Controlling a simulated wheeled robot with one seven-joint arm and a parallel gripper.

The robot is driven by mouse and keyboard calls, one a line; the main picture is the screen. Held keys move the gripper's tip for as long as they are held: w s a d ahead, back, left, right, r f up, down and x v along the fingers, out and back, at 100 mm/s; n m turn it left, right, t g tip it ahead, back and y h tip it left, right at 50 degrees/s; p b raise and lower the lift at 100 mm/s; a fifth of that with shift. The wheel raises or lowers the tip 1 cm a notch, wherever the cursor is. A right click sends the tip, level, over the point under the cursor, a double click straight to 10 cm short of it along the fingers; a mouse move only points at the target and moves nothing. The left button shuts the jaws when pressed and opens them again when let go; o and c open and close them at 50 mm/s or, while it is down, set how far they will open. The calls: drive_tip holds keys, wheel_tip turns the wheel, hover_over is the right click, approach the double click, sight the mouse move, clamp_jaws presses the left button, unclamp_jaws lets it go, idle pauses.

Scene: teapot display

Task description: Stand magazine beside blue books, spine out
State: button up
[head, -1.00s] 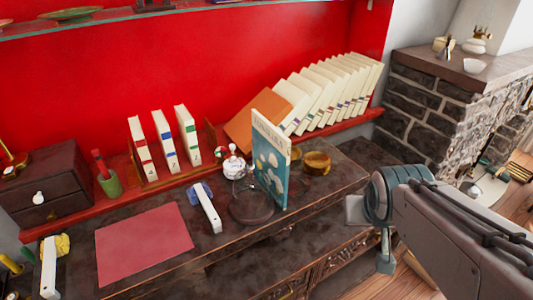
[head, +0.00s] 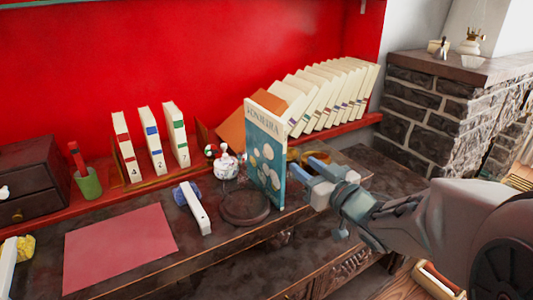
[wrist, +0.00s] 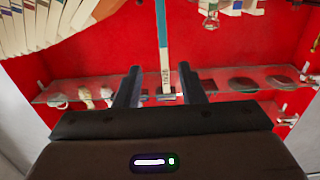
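The teal magazine (head: 265,160) stands upright on the dark desk, its pale-patterned cover facing the head camera. In the wrist view the magazine (wrist: 162,45) shows edge-on as a narrow blue and white strip, in line with the gap between my fingers. My gripper (head: 308,167) is open at the magazine's right edge; contact cannot be told. In the wrist view my gripper (wrist: 160,82) has its two fingers apart. A pale book with a blue label (head: 152,141) stands between a red-labelled book (head: 126,147) and a green-labelled book (head: 176,135) on the red ledge.
A row of leaning pale books (head: 335,95) and an orange book (head: 232,129) stand behind the magazine. A round dark stand (head: 245,209), white teapot (head: 226,167) and white tape-like object (head: 198,212) lie left of it. A red mat (head: 120,248) lies bare at front left.

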sight(264, 154)
drive_tip(key=x, duration=1.3)
drive_tip(key=shift+a+f, duration=0.2)
drive_tip(key=shift+a, duration=0.3)
drive_tip(key=shift+w, duration=0.1)
clamp_jaws()
drive_tip(key=shift+r, duration=0.1)
idle(0.5)
